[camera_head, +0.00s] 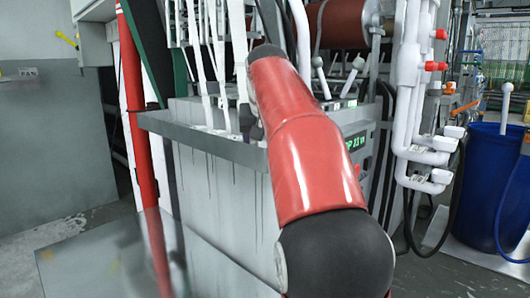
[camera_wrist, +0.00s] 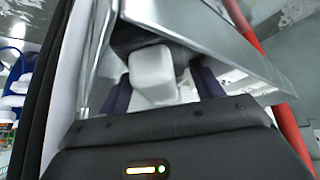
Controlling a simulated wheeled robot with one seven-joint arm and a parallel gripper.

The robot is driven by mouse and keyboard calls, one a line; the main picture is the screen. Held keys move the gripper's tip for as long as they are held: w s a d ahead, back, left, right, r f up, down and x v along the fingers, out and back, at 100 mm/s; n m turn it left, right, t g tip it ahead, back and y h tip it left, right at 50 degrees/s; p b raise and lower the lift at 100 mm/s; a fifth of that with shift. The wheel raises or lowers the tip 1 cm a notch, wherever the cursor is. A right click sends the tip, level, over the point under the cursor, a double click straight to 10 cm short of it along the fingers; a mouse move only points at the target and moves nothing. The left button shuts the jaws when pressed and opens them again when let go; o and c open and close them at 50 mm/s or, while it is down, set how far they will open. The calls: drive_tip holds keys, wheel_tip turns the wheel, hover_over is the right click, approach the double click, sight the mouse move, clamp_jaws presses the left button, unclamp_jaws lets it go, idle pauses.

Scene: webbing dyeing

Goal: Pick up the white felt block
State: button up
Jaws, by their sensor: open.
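In the wrist view a white block (camera_wrist: 152,66) with rounded edges, which looks like the felt block, sits in the middle. My gripper (camera_wrist: 160,88) is open, with one dark finger to the left of the block and one to the right. Gaps seem to show between the fingers and the block, but I cannot tell how deep the block sits between them. The block and my gripper are hidden in the head view behind my red arm and the machine.
A grey machine (camera_head: 215,200) with a ledge (camera_head: 200,140) and white webbing strips (camera_head: 243,50) stands ahead. A red post (camera_head: 135,120) is on its left, white pipes (camera_head: 410,100) and a blue barrel (camera_head: 490,180) on its right. Metal panels (camera_wrist: 190,30) lie close around the block.

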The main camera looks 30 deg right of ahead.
drive_tip(key=c, duration=0.9)
drive_tip(key=shift+o, duration=0.2)
drive_tip(key=shift+a+r, duration=0.2)
drive_tip(key=shift+r, duration=0.35)
wheel_tip(320, 180, up, 6)
drive_tip(key=shift+f+p, duration=0.1)
drive_tip(key=shift+p, duration=0.85)
drive_tip(key=s+a+b, duration=0.1)
drive_tip(key=s+a, duration=0.2)
drive_tip(key=a, duration=0.6)
drive_tip(key=s+a+b, duration=0.1)
drive_tip(key=s+a, duration=0.2)
drive_tip(key=a, duration=0.6)
drive_tip(key=shift+s+a, duration=0.2)
drive_tip(key=shift+s, duration=0.2)
